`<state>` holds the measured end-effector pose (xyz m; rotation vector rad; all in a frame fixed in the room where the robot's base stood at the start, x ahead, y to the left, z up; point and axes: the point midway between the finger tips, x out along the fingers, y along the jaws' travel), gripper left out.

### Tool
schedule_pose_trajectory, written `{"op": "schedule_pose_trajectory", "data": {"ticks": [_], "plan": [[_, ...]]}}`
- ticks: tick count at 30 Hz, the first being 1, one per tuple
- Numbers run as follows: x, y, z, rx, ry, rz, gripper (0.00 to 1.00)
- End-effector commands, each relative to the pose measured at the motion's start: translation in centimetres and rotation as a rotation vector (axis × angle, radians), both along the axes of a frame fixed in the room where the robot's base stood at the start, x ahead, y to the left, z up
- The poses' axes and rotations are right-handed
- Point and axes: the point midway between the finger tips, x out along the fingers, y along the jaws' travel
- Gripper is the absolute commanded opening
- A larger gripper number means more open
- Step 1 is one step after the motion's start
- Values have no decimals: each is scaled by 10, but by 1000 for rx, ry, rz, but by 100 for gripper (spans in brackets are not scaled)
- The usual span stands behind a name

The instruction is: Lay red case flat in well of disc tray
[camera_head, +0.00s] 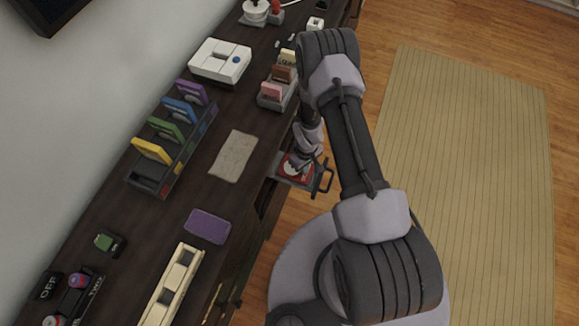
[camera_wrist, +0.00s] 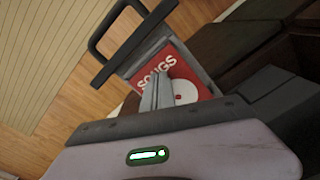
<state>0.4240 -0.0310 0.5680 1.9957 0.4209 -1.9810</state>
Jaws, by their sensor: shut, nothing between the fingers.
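The red case (camera_head: 287,169), lettered "SONGS" with a white disc picture, lies in the grey disc tray (camera_head: 312,178), which sticks out from the dark cabinet. In the wrist view the red case (camera_wrist: 178,55) sits inside the rim of the tray (camera_wrist: 125,60) and looks flat. I cannot tell whether every edge is fully down. My gripper (camera_head: 301,160) is right over the case. In the wrist view my gripper's fingers (camera_wrist: 155,92) are together with nothing between them, and they hide part of the case.
A black handle (camera_head: 327,176) is on the tray's outer end. The dark cabinet top (camera_head: 190,190) holds a rack of coloured cases (camera_head: 165,150), a white console (camera_head: 220,62), a beige mat (camera_head: 234,156) and a purple mat (camera_head: 208,227). Wood floor and a striped rug (camera_head: 470,150) are clear at right.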

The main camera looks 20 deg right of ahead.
Motion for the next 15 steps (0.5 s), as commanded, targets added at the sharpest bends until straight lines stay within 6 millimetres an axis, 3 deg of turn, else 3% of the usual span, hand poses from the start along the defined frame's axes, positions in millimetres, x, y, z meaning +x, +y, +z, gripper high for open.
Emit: {"op": "schedule_pose_trajectory", "data": {"ticks": [1, 5, 15], "plan": [[-8, -1, -6, 2, 16, -3, 0], [-8, -1, -3, 1, 15, -3, 0], [-4, -1, 37, 1, 8, -2, 0]]}}
